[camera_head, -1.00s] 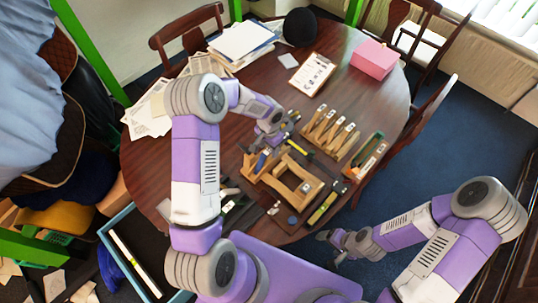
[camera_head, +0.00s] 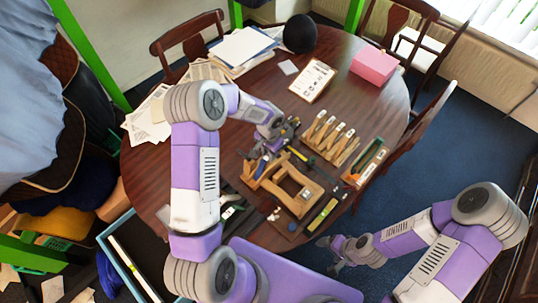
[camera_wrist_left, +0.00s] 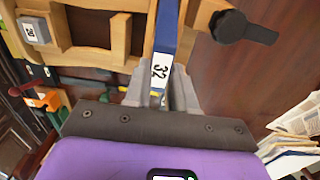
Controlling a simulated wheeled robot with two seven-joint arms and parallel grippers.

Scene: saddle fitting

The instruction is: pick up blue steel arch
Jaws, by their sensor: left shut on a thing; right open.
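The blue steel arch (camera_wrist_left: 165,40) shows in the left wrist view as a blue strip with a white label reading 32. My left gripper (camera_wrist_left: 160,88) is shut on it, one finger on each side of the label. The strip runs up against a wooden frame (camera_wrist_left: 95,55), and its far end is out of that view. In the head view the left gripper (camera_head: 277,130) is over the table behind the wooden frame (camera_head: 292,190), its fingertips partly hidden. My right gripper (camera_head: 335,250) is open and empty, off the table's front right edge.
A wooden rack with several labelled pieces (camera_head: 330,137) stands right of the left gripper. A green-edged tray (camera_head: 366,160) lies near the table's right edge. A clipboard (camera_head: 312,80), pink box (camera_head: 374,66) and black ball-like object (camera_head: 300,33) are farther back. A black knob (camera_wrist_left: 245,27) is beside the arch.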

